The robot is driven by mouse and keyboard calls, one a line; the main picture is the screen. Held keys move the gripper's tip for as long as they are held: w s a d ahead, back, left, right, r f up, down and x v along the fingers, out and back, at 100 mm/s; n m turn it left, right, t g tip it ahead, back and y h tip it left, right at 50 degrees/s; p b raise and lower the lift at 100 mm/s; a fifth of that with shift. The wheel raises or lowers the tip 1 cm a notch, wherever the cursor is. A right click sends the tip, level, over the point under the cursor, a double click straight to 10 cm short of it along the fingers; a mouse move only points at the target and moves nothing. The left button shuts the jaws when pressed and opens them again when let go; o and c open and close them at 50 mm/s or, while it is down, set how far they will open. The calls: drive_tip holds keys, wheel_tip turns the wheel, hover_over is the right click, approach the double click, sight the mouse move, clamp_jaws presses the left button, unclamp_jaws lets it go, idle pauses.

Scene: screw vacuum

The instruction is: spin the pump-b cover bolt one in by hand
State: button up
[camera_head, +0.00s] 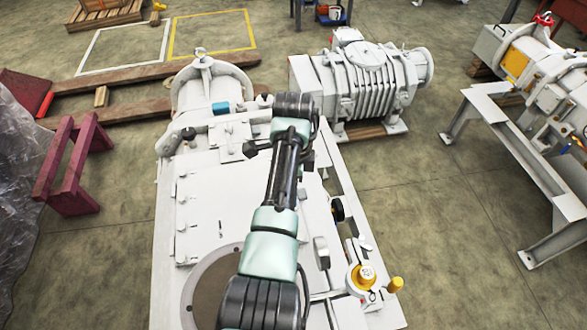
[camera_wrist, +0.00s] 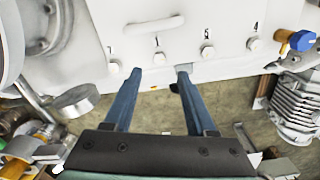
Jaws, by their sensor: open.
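In the wrist view a white cover (camera_wrist: 140,30) carries a row of several round bolt heads with dark numerals above them. The bolt under the "1" (camera_wrist: 160,58) lies in line with the gap between my fingers, just beyond the tips. My gripper (camera_wrist: 160,74) is open, with two blue fingers apart and nothing between them. I cannot tell whether the fingertips touch the cover. The bolt under the "2" (camera_wrist: 114,67) is left of the left finger. The bolt under the "3" (camera_wrist: 207,51) is right of the right finger. In the head view my arm hides the gripper.
A blue-handled valve (camera_wrist: 301,40) and a ribbed motor (camera_wrist: 296,105) are at the right of the wrist view. A round metal disc (camera_wrist: 75,98) is at the left. In the head view, a finned white pump (camera_head: 365,80) stands behind the large white machine (camera_head: 205,215).

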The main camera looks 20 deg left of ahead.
wheel_tip(320, 180, up, 8)
drive_tip(key=shift+f+b, duration=0.25)
drive_tip(key=shift+b, duration=0.1)
drive_tip(key=w+d+r+n+t+y, duration=0.1)
drive_tip(key=w+d+r+n+t, duration=0.35)
drive_tip(key=w+r+t, duration=0.5)
drive_tip(key=w+d+r+n+t, duration=0.1)
drive_tip(key=d+r+t, duration=0.1)
drive_tip(key=r, duration=0.6)
drive_tip(key=d+r+n+t, duration=0.1)
drive_tip(key=d+r+t, duration=0.15)
drive_tip(key=r, duration=0.45)
drive_tip(key=s+d+r+n+t, duration=0.2)
drive_tip(key=s+r+t, duration=0.2)
drive_tip(key=r, duration=0.4)
drive_tip(key=s+d+r+n+t, duration=0.2)
drive_tip(key=s+d+r+t, duration=0.15)
drive_tip(key=r, duration=0.55)
drive_tip(key=s+d+r+n+t+h, duration=0.1)
drive_tip(key=s+r+n+t, duration=0.2)
drive_tip(key=s+r, duration=0.8)
drive_tip(key=s+t, duration=0.2)
drive_tip(key=s, duration=0.2)
drive_tip(key=shift+s+d+n+t, duration=0.15)
drive_tip(key=shift+n+t, duration=0.2)
drive_tip(key=shift+s+r, duration=0.15)
drive_tip(key=shift+s, duration=0.05)
drive_tip(key=shift+c, duration=0.6)
